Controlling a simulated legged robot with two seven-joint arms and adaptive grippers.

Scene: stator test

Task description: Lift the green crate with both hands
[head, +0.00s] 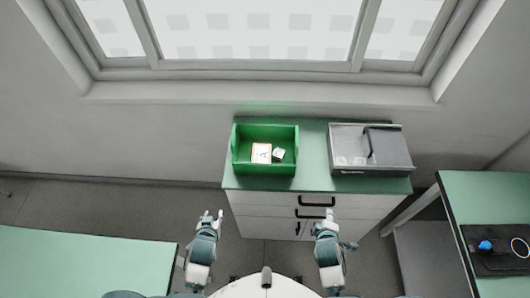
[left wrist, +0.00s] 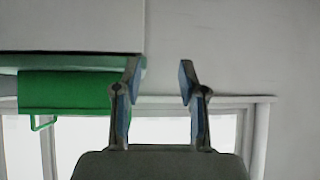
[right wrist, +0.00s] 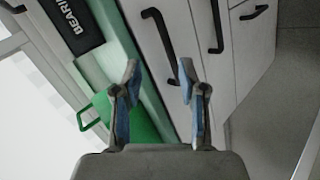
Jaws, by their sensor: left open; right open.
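The green crate (head: 265,169) stands on the left part of the green cabinet top and holds a few small light blocks (head: 262,153). Part of the crate, with a thin handle, shows in the left wrist view (left wrist: 65,92) and in the right wrist view (right wrist: 135,120). My left gripper (head: 213,214) is open and empty, in front of the cabinet, left of and below the crate in the picture. My right gripper (head: 326,226) is open and empty, in front of the cabinet drawers, right of and below the crate. Neither gripper touches the crate.
A grey bin (head: 345,150) stands right of the crate on the cabinet top (head: 312,128). Black drawer handles (head: 316,202) face me. A green table (head: 80,262) lies at left, another (head: 490,200) at right. A wall and window rise behind the cabinet.

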